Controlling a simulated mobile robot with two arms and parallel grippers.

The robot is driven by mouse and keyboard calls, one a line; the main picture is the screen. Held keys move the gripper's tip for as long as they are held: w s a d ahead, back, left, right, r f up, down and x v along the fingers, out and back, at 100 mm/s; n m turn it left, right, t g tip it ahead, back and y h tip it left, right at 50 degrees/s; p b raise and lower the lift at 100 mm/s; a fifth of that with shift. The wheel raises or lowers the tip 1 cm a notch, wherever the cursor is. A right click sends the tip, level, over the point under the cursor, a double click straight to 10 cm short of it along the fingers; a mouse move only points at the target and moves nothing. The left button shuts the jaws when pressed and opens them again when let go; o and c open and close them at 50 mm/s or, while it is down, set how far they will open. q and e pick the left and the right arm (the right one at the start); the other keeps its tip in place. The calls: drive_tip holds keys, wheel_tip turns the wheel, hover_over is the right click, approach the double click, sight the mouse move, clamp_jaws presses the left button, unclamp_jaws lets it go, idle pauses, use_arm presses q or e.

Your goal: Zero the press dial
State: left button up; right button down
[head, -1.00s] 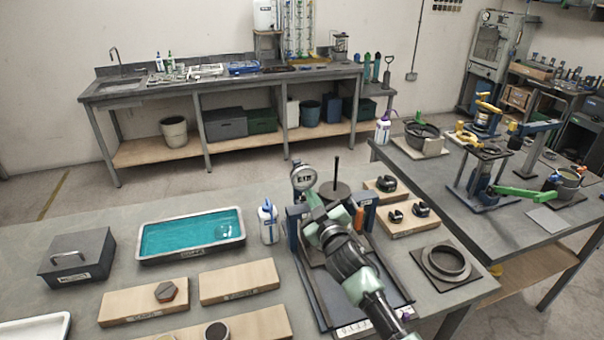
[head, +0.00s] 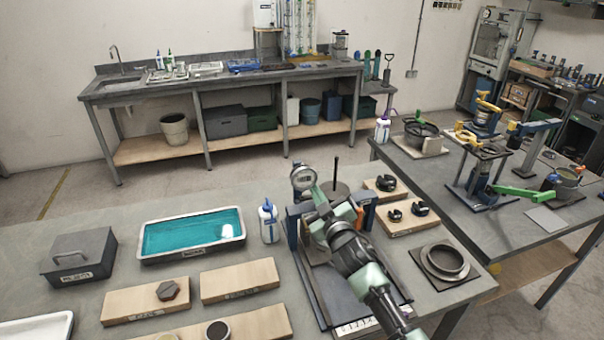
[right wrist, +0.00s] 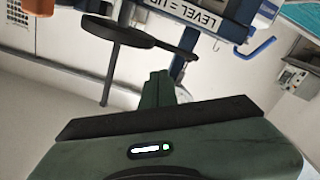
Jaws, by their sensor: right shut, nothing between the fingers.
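The press (head: 296,238) stands on the near bench with a round, pale-faced dial (head: 303,177) at its upper left. The dial's needle is too small to read. My right gripper (head: 318,194) is shut and empty, just below and right of the dial. I cannot tell whether its tips touch the dial's rim. In the right wrist view, its green fingers (right wrist: 158,88) are together below a dark disc with a flat arm (right wrist: 118,31). A label reading "LEVEL = UP" (right wrist: 208,20) and a blue hook (right wrist: 256,48) are beyond. My left gripper is out of view.
A teal-filled tray (head: 190,236), a white bottle (head: 268,222) and a grey lidded box (head: 78,258) stand left of the press. Wooden boards (head: 240,280) lie in front of them. A ring on a dark plate (head: 444,262) is at the right edge.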

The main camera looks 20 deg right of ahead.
drive_tip(key=shift+s+f, duration=0.1)
drive_tip(key=s+p, duration=0.2)
drive_tip(key=s, duration=0.4)
drive_tip(key=shift+d+f, duration=0.15)
drive_tip(key=shift+d, duration=0.05)
drive_tip(key=shift+f, duration=0.1)
